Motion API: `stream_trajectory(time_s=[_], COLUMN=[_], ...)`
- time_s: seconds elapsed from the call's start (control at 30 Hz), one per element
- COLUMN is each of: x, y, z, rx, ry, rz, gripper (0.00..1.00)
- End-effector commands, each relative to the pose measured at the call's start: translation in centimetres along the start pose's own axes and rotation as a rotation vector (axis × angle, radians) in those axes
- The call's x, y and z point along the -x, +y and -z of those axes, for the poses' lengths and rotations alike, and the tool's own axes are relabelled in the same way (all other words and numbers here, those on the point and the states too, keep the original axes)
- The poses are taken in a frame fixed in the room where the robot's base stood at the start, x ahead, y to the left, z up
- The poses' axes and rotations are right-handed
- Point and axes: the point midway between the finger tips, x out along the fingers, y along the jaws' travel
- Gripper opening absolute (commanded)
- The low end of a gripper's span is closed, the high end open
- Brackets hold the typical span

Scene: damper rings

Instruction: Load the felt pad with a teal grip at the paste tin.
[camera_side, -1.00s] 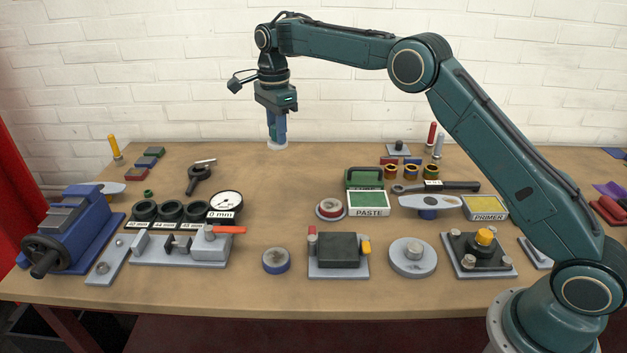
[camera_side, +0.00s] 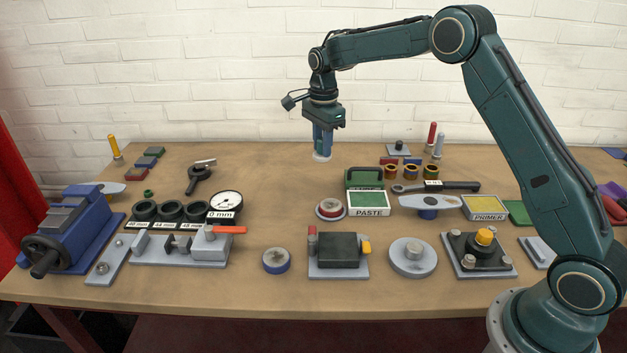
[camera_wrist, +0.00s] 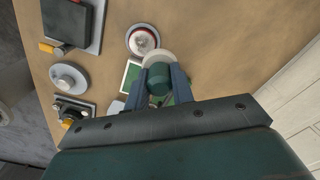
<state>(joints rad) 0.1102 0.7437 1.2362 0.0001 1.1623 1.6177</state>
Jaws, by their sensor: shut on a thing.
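My gripper (camera_side: 322,147) is shut on the felt pad, held by its teal grip (camera_wrist: 159,82). The pad's pale round felt (camera_side: 322,157) shows just below my fingertips, and its rim (camera_wrist: 157,57) shows beyond the fingers in the wrist view. The pad hangs at the back of the table, behind and left of the paste tin. The paste tin (camera_side: 368,203) is a square pale tin with green paste and a PASTE label. In the wrist view the tin (camera_wrist: 130,75) is partly hidden by my fingers and the pad.
A green lidded case (camera_side: 365,178) stands right behind the paste tin. A round dish with a red ring (camera_side: 331,209) is to its left. A primer tin (camera_side: 485,207) and a grey-topped stand (camera_side: 428,203) are to its right. The table between the gauge (camera_side: 226,204) and the red-ring dish is clear.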

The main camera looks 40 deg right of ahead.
Motion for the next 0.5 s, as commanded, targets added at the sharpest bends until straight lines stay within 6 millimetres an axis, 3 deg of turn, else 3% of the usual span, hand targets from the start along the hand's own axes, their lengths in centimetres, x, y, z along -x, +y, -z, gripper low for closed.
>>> stream_trajectory(time_s=[0.2, 0.5], x=[-1.9, -4.2], y=[2.8, 6.9], z=[3.8, 7.6], rx=[-0.003, -0.003], ry=[0.0, 0.0], rz=[-0.001, -0.001], gripper=[0.06, 0.06])
